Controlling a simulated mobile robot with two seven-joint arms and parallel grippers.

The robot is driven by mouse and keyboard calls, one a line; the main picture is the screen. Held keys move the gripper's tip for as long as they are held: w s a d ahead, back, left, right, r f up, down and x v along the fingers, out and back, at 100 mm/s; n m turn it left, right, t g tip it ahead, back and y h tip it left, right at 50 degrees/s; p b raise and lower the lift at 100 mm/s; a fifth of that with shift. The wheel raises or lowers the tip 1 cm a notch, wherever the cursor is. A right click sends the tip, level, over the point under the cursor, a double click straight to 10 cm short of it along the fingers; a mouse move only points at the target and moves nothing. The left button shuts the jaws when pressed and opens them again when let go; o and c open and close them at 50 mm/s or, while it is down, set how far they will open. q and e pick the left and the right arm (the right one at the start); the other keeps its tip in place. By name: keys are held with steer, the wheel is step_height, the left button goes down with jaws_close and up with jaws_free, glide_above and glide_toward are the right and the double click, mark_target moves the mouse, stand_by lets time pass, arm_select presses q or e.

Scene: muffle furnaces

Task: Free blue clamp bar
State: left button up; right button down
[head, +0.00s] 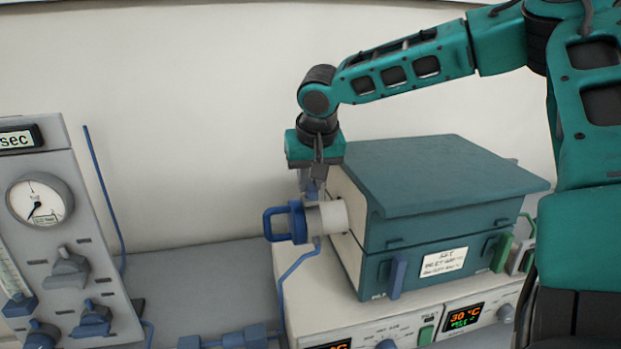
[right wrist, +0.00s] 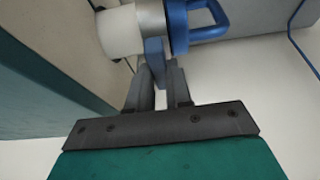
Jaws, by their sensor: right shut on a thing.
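My right gripper (head: 315,186) reaches down from above at the left side of the teal furnace (head: 450,185). Its fingers are shut on a small upright blue bar (head: 307,188), apparently the blue clamp bar. The bar rises from the collar between a white cylinder (head: 330,217) and a blue cap with a loop handle (head: 280,223). In the right wrist view the bar (right wrist: 153,52) runs down between the fingertips (right wrist: 162,72), beside the cylinder (right wrist: 118,32) and the cap (right wrist: 195,22). The fingers partly hide the bar. My left gripper is out of view.
The furnace stands on a cream control base (head: 385,325) with displays and knobs. A blue tube (head: 290,270) hangs below the collar. A grey gauge panel (head: 75,230) with blue valves stands at the left. The grey bench (head: 205,285) between them has clear room.

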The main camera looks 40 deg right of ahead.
steer(key=c, duration=1)
jaws_free()
steer(key=shift+c, duration=0.2)
steer(key=v, duration=1.3)
steer(key=shift+a+f, duration=0.1)
